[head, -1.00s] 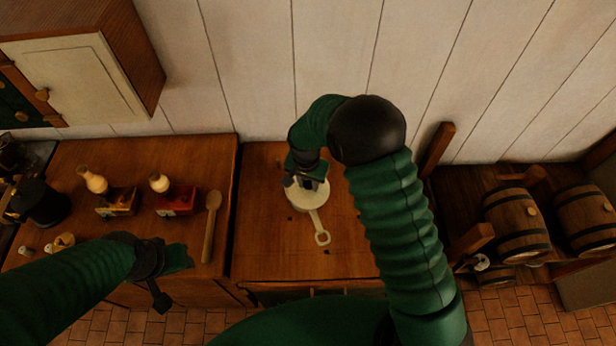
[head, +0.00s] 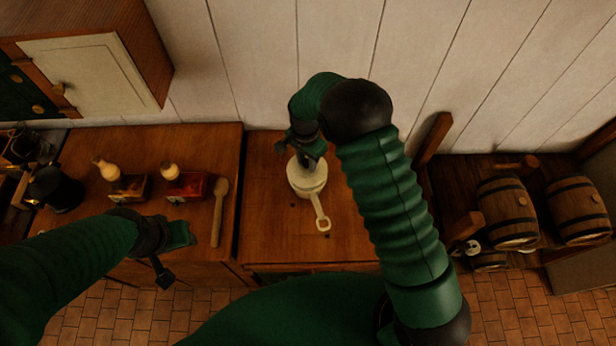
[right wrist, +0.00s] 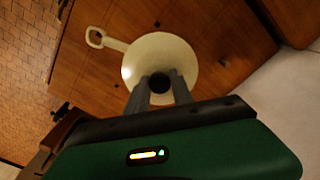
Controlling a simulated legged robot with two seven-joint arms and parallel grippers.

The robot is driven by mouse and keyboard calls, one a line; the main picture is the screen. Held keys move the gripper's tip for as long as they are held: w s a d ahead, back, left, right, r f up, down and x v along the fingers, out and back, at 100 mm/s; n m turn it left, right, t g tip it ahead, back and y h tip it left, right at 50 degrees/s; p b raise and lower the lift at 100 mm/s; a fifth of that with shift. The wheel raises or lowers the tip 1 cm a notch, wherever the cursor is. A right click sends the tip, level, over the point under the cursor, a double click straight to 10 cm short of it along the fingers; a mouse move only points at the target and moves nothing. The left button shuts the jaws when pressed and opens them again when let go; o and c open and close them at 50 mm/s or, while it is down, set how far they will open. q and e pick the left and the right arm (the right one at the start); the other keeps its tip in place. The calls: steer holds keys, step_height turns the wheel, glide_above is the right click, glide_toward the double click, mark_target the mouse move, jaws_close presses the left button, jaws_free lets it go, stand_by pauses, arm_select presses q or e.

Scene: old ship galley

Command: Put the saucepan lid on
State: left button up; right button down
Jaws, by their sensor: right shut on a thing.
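The cream saucepan (head: 319,212) stands on the wooden counter, its long looped handle pointing toward me. It also shows in the right wrist view by its handle (right wrist: 96,38). A round cream lid (head: 300,182) is over its top; I cannot tell whether it touches the rim or hovers just above. My right gripper (head: 310,166) is over the lid, and in the right wrist view its two grey fingers (right wrist: 161,88) are shut on the lid's dark knob. My left gripper (head: 170,254) is low at the left, near the counter's front edge, with nothing visible in it; its opening is unclear.
A wooden spoon (head: 219,210), two small boxes with bottles (head: 186,186) (head: 128,187) and a dark pot (head: 54,188) are on the left counter. A cabinet (head: 92,70) hangs above. The counter around the saucepan is clear.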

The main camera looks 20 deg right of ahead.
mark_target(307, 164)
steer(key=shift+w+d+r+m+p, duration=0.1)
steer(key=shift+w+d+r+p, duration=0.1)
steer(key=shift+w, duration=0.2)
steer(key=shift+w+d+r+m+p, duration=0.1)
steer(key=shift+w+p, duration=0.1)
steer(key=shift+w, duration=0.2)
steer(key=shift+w+d+r+m+p, duration=0.1)
steer(key=shift+w+d+p, duration=0.1)
steer(key=shift+w, duration=0.2)
steer(key=shift+w+f+y, duration=0.1)
steer(key=shift+f+y, duration=0.05)
steer(key=shift+y, duration=0.15)
steer(key=shift+f+b, duration=0.5)
steer(key=shift+b, duration=0.05)
step_height(307, 164, down, 5)
steer(key=b, duration=0.3)
steer(key=shift+f, duration=0.2)
steer(key=shift+f+b, duration=0.15)
steer(key=shift+b, duration=0.15)
arm_select(q)
steer(key=shift+s+x, duration=0.2)
steer(key=shift+x, duration=0.75)
steer(key=shift+s, duration=0.1)
steer(key=shift+b+x, duration=0.7)
steer(key=shift+x, duration=0.1)
arm_select(e)
steer(key=shift+f, duration=0.95)
